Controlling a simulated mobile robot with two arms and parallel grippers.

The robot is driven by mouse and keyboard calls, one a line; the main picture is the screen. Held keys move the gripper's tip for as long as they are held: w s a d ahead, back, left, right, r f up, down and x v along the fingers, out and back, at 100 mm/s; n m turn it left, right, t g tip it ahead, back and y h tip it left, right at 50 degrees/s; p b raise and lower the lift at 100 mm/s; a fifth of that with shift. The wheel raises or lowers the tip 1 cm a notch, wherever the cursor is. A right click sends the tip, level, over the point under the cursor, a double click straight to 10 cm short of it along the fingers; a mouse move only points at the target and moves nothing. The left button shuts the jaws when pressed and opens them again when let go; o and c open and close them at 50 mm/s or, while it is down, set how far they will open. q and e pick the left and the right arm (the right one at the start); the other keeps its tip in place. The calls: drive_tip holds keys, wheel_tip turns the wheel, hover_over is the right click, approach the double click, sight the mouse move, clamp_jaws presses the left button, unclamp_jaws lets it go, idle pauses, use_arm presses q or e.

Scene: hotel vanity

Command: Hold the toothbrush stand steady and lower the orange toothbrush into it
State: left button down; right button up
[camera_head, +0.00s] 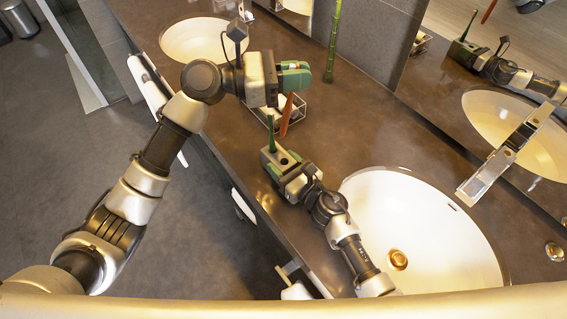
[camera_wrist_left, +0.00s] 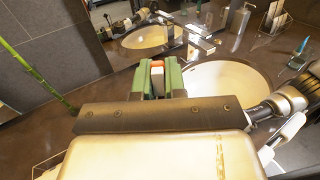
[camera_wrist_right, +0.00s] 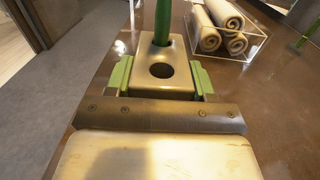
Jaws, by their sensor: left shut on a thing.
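My left gripper (camera_head: 296,78) is shut on the orange toothbrush (camera_head: 286,116), which hangs below it, slightly tilted. In the left wrist view, an orange-and-white end of the toothbrush (camera_wrist_left: 158,66) shows between the green fingers (camera_wrist_left: 159,80). The toothbrush stand (camera_head: 269,164) is a small metallic block on the counter. A green toothbrush (camera_wrist_right: 162,22) stands in its far hole; the near hole of the stand (camera_wrist_right: 178,84) is empty. My right gripper (camera_wrist_right: 161,82) has its green fingers against both sides of the stand. The orange toothbrush's lower end is above and apart from the stand.
A clear rack of rolled towels (camera_wrist_right: 225,28) stands beyond the stand. A white sink (camera_head: 420,225) lies to the right, another sink (camera_head: 195,38) at the back left. A green bamboo stalk (camera_head: 332,45) stands near the mirror wall. The brown counter (camera_head: 360,135) is clear between.

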sight(286, 104)
drive_tip(key=shift+c, duration=0.8)
use_arm(q)
drive_tip(key=shift+h, duration=0.8)
drive_tip(key=f, duration=0.2)
drive_tip(key=a+f, duration=0.1)
drive_tip(key=f, duration=0.1)
drive_tip(key=a+f, duration=0.1)
drive_tip(key=f, duration=0.1)
drive_tip(key=shift+s, duration=0.25)
drive_tip(key=shift+f, duration=3.75)
drive_tip(key=c, duration=1.1)
unclamp_jaws()
